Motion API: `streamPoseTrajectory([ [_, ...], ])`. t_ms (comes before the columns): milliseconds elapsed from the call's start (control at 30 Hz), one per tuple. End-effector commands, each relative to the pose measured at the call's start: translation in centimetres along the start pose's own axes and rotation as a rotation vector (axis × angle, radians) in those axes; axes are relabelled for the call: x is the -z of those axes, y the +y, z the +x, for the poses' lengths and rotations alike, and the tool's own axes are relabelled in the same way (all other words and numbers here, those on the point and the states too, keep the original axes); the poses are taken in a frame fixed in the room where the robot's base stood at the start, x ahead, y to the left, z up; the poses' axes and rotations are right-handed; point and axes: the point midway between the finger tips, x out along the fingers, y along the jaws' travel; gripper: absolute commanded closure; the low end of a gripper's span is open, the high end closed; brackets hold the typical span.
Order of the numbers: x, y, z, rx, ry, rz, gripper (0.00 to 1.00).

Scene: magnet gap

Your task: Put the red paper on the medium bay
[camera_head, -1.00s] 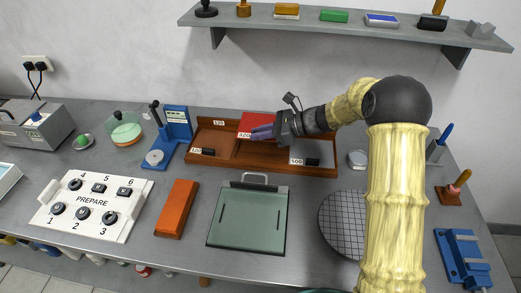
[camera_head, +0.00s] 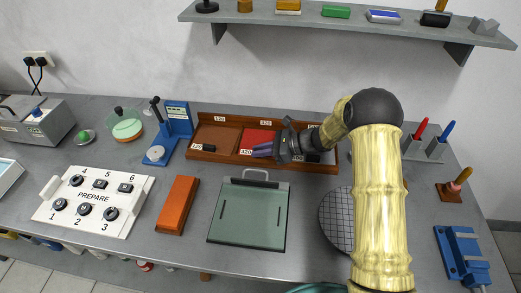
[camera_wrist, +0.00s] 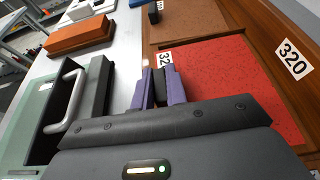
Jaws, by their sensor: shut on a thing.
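The red paper (camera_head: 257,139) lies in the middle bay of the brown wooden tray, the bay labelled 320; it also shows in the wrist view (camera_wrist: 235,85). My gripper (camera_head: 262,150) is at the front edge of that bay, beside the 320 label, with its purple fingers pointing left in the head view. In the wrist view its fingers (camera_wrist: 160,88) are shut on a small dark block (camera_wrist: 160,85), at the edge of the red paper. The fingers hide most of the block. My wrist covers part of the right bay.
The wooden tray (camera_head: 221,119) has a left bay with brown paper and a small black block (camera_head: 208,148) on its front. A green glass plate with a handle (camera_head: 247,215) stands before it. An orange block (camera_head: 178,205) and a gridded disc (camera_head: 336,220) flank the plate.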

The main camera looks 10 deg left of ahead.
Motion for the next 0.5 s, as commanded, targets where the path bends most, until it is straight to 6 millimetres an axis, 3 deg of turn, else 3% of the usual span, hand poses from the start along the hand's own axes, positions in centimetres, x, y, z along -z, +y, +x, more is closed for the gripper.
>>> streamPoseTrajectory([
  [367, 0.42, -0.03, 0.13, 0.001, -0.001, -0.001, 1.0],
  [400, 0.34, -0.03, 0.1, 0.001, 0.0, -0.002, 0.8],
  [500, 0.32, -0.03, 0.1, 0.001, 0.0, -0.002, 0.64],
])
